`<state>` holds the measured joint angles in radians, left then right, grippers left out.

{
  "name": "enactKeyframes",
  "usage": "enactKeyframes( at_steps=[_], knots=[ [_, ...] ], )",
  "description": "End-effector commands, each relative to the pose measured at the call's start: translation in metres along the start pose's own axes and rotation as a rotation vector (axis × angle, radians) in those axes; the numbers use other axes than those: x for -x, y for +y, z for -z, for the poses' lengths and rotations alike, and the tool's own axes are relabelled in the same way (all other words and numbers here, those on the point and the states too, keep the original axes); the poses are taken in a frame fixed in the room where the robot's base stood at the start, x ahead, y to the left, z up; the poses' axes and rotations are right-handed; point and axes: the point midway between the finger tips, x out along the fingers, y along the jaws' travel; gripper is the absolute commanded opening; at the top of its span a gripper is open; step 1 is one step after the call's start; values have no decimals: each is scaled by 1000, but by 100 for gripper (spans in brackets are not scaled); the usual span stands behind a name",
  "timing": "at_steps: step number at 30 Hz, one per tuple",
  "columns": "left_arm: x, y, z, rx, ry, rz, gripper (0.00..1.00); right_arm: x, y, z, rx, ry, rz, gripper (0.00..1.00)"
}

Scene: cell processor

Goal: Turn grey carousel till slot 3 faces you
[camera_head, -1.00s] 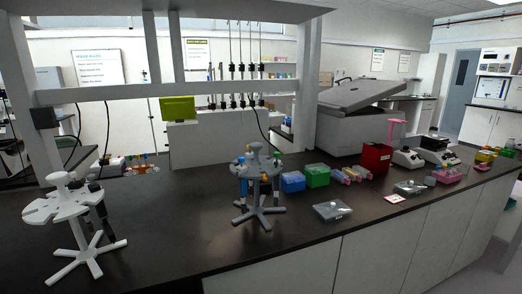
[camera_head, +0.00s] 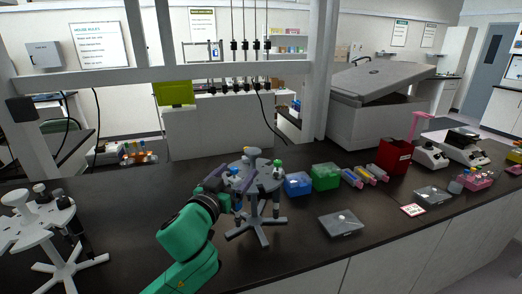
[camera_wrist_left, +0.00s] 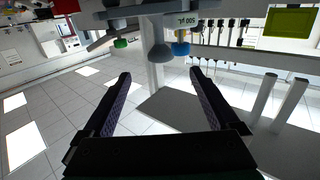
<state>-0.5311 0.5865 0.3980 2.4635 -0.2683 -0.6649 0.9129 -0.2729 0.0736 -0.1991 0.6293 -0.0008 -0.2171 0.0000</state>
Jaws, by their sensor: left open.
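The grey carousel (camera_head: 262,178) stands upright on the dark bench on a splayed foot. Pipettes with coloured parts hang around its rim. My left gripper (camera_head: 228,181) is at the carousel's left side, close to its rim, and partly covers it. In the left wrist view my left gripper (camera_wrist_left: 160,77) is open, with nothing between its fingers. Part of the carousel (camera_wrist_left: 150,11) shows there along the top edge, with an upside-down label (camera_wrist_left: 187,19) that seems to read 500 µL. Contact with the carousel cannot be told. Slot numbers are not readable. My right gripper is not in view.
A white carousel (camera_head: 32,226) stands at the left. Blue (camera_head: 298,184) and green (camera_head: 325,177) boxes stand right of the grey carousel, and a clear-lidded box (camera_head: 341,223) lies in front of them. A red bin (camera_head: 395,157) is further right. The bench between the carousels is mostly clear.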

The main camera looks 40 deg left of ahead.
Motion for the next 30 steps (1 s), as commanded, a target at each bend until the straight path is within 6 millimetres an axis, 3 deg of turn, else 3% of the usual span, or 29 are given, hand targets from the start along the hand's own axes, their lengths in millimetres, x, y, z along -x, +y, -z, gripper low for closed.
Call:
enactKeyframes(
  at_steps=[2, 9, 15, 20, 27, 28, 30],
  knots=[
    [-12, 0, 3, -1, 1, 0, 94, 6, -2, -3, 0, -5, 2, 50],
    [-74, -1, 4, -2, -1, 3, 94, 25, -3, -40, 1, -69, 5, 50],
    [-121, -2, 2, 0, -3, 5, 94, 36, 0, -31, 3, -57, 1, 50],
    [-138, -1, -1, 1, -5, 4, 94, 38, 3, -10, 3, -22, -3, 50],
    [-141, -1, -3, 0, -6, 2, 94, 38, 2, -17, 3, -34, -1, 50],
    [-140, -1, -3, 0, -6, 2, 91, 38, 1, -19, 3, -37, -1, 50],
    [-140, -1, -3, 0, -6, 3, 64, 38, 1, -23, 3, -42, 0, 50]
  ],
)
